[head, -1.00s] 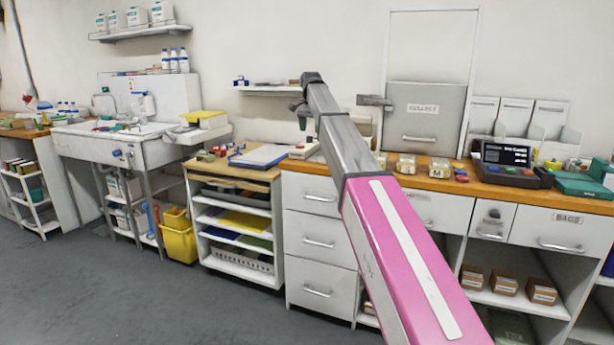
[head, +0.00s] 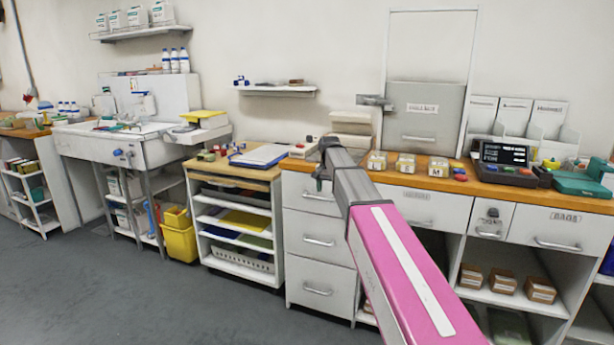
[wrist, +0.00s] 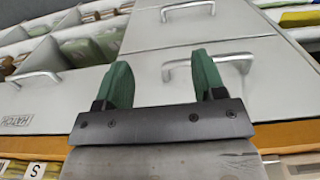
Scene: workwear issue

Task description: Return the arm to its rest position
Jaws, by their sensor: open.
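My arm reaches forward from the bottom right of the head view, with a pink link and a grey link beyond it. My gripper (head: 321,179) shows at the arm's end, in front of the white drawer unit (head: 319,240) near the counter's front edge. In the wrist view my gripper (wrist: 162,82) has its two green fingers well apart, with nothing between them. Behind the fingers are grey drawer fronts with metal handles (wrist: 208,64).
The wooden counter (head: 390,178) carries several small labelled boxes (head: 407,164) and a dark terminal (head: 505,161). Left of the drawers stands a shelf trolley (head: 235,222), then a yellow bucket (head: 180,241) and a sink (head: 110,143). The grey floor (head: 150,300) in front is clear.

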